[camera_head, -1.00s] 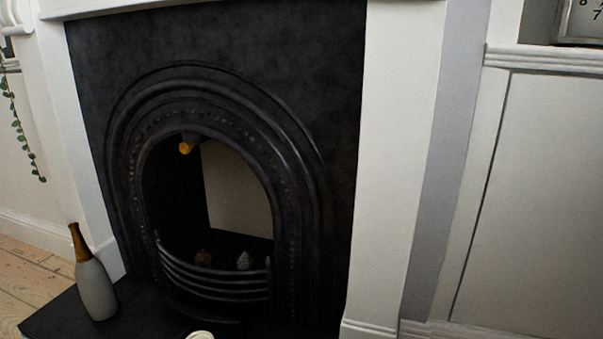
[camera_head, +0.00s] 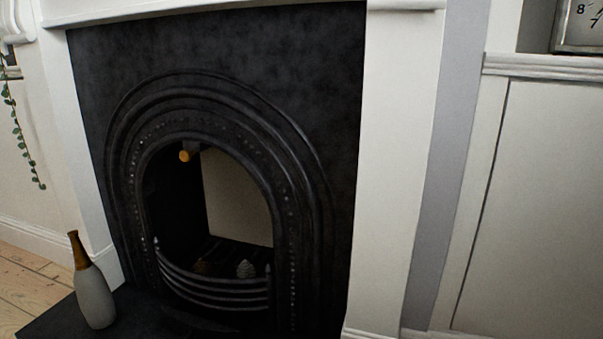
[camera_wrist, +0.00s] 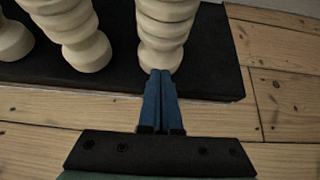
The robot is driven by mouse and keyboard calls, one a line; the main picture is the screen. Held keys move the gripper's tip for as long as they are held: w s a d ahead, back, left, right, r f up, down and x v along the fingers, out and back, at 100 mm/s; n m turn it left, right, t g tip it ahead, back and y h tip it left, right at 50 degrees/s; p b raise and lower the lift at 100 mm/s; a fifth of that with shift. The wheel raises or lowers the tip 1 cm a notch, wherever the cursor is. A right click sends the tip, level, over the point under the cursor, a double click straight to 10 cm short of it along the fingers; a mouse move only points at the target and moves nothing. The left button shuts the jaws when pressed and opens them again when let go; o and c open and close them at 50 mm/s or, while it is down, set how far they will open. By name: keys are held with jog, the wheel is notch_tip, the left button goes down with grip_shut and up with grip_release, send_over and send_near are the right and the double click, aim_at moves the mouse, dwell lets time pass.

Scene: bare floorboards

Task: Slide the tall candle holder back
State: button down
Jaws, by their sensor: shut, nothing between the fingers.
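In the wrist view, three cream turned candle holders stand on a black hearth slab (camera_wrist: 212,75): a right one (camera_wrist: 164,35), a middle one (camera_wrist: 82,40) and a left one (camera_wrist: 10,40). Their tops are cut off, so I cannot tell which is tallest. My gripper (camera_wrist: 160,74) is shut and empty. Its blue fingertips are at the front of the right holder's base, touching or almost touching it. No candle holder and no gripper shows in the head view.
The head view shows a black arched fireplace (camera_head: 210,85) behind the hearth (camera_head: 50,320). A grey bottle with a brown neck (camera_head: 95,298) stands at the hearth's left. Floorboards (camera_wrist: 60,140) lie in front of the slab, with bare slab right of the holders.

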dwell(0.4)
jog(key=s+a+p, duration=0.1)
jog(key=s+a, duration=0.3)
jog(key=s, duration=0.8)
jog(key=shift+s, duration=0.2)
